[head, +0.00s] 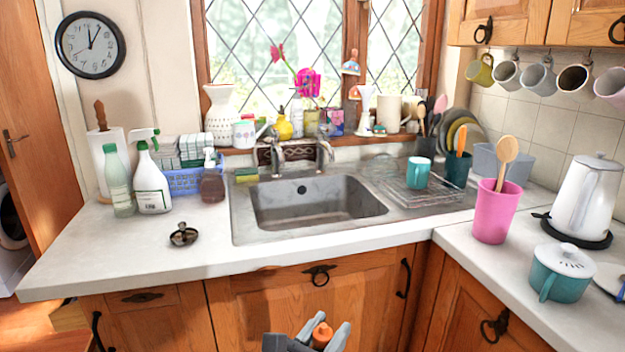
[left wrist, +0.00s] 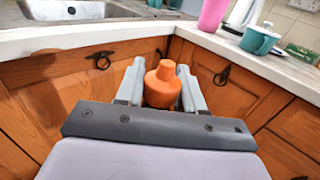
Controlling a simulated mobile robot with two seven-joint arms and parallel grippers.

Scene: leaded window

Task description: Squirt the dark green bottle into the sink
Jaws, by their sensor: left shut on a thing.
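The steel sink (head: 318,222) is set in the counter below the window, its basin empty. My left gripper (head: 320,336) is low in front of the cupboard doors, below the counter's front edge. It is shut on an orange bottle-shaped thing (left wrist: 162,88), with a narrow neck and wider shoulder between the two grey fingers. In the head view only its orange top (head: 321,334) shows. Its lower part is hidden, and I see no dark green on it. No plainly dark green bottle shows elsewhere. My right gripper is not in view.
A pale green bottle (head: 117,182), a white spray bottle (head: 152,186) and a brown soap bottle (head: 212,184) stand left of the sink. The tap (head: 325,152) rises behind it. A pink utensil cup (head: 494,212) stands to the right. The front left counter is mostly clear.

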